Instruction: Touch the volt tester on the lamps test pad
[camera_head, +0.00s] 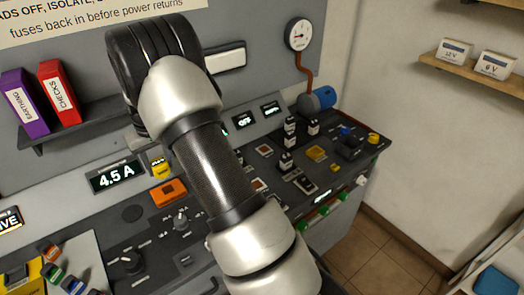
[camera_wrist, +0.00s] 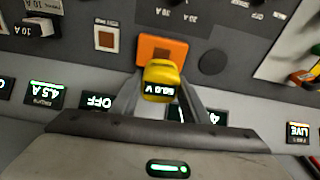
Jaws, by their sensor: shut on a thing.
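In the head view the yellow tester (camera_head: 160,167) shows just behind the orange pad (camera_head: 168,192). I cannot tell whether they touch. No label naming the lamps pad is readable. My arm hides most of the gripper in the head view.
A 4.5 A display (camera_head: 117,177) stands left of the tester. Rotary knobs (camera_head: 181,220) and a dark round disc (camera_head: 132,213) are near the pad. A shelf with binders (camera_head: 60,93) is above left.

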